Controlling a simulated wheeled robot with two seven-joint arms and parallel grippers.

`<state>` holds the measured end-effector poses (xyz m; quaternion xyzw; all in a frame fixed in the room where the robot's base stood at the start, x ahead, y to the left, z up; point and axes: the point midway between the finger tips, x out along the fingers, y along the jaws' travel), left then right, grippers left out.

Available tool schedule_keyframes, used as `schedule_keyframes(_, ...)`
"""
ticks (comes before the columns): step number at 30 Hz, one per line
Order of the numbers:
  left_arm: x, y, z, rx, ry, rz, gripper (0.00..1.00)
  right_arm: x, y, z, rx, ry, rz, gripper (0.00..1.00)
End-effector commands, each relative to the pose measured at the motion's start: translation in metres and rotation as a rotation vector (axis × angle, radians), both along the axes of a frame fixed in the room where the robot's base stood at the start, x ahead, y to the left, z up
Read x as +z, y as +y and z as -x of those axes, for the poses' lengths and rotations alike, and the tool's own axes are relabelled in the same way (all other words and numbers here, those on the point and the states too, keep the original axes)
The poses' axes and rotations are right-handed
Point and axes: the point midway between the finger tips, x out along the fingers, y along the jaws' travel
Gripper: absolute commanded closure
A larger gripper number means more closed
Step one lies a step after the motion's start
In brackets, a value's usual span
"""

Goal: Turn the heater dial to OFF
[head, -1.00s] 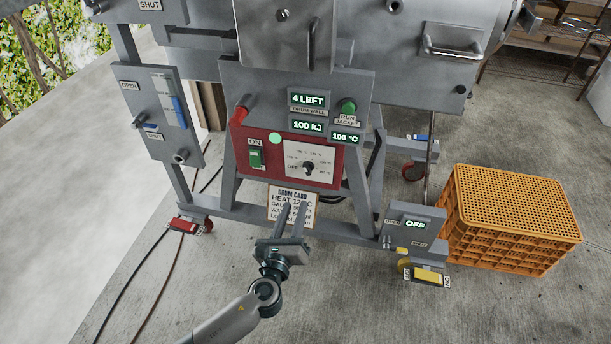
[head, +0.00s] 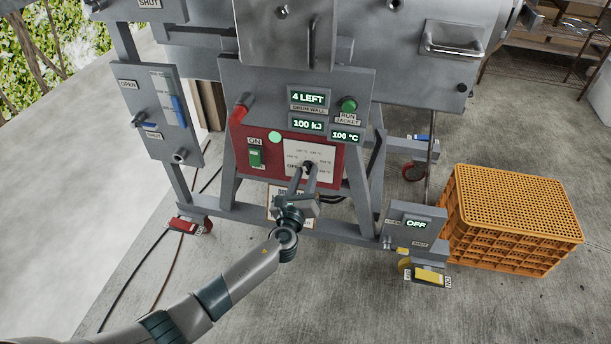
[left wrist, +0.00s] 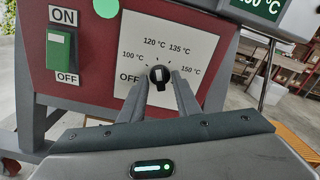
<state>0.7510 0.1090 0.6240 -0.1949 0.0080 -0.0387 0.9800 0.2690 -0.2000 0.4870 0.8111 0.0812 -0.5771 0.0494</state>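The heater dial (left wrist: 160,75) is a small black knob with a pale mark on a white scale plate (left wrist: 190,50). The mark looks roughly upright, toward the 120–135 °C labels; OFF is printed at the plate's lower left. In the head view the dial (head: 308,166) is partly covered by my gripper. My left gripper (left wrist: 161,82) is open, its two fingers at either side of the dial's lower part. I cannot tell whether they touch it. It also shows in the head view (head: 303,172) in front of the plate. My right gripper is not in view.
A green ON/OFF switch (head: 256,157) and a lit green lamp (head: 275,137) sit left of the dial on the red panel (head: 240,140). Displays above read 4 LEFT, 100 kJ and 100 °C. An orange crate (head: 510,237) stands on the floor at right.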

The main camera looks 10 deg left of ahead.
Motion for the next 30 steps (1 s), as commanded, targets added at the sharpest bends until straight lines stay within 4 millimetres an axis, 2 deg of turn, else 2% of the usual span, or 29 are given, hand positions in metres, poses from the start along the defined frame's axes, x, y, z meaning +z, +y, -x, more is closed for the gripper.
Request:
schedule_keyframes(7, 0.0001, -0.0001, -0.0004, 0.000, 0.000, 0.000, 0.70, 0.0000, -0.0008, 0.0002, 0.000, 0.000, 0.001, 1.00)
schedule_keyframes(11, 0.0001, 0.0000, -0.0003, 0.000, 0.000, 0.000, 1.00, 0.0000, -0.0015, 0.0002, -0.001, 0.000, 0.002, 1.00)
schedule_keyframes(22, -0.0007, 0.0000, -0.0001, 0.000, 0.002, 0.019, 1.00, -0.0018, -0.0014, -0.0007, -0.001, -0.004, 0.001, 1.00)
schedule_keyframes(30, -0.0018, -0.0004, -0.0003, 0.000, 0.009, 0.120, 1.00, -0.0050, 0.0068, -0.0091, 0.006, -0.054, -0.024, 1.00)
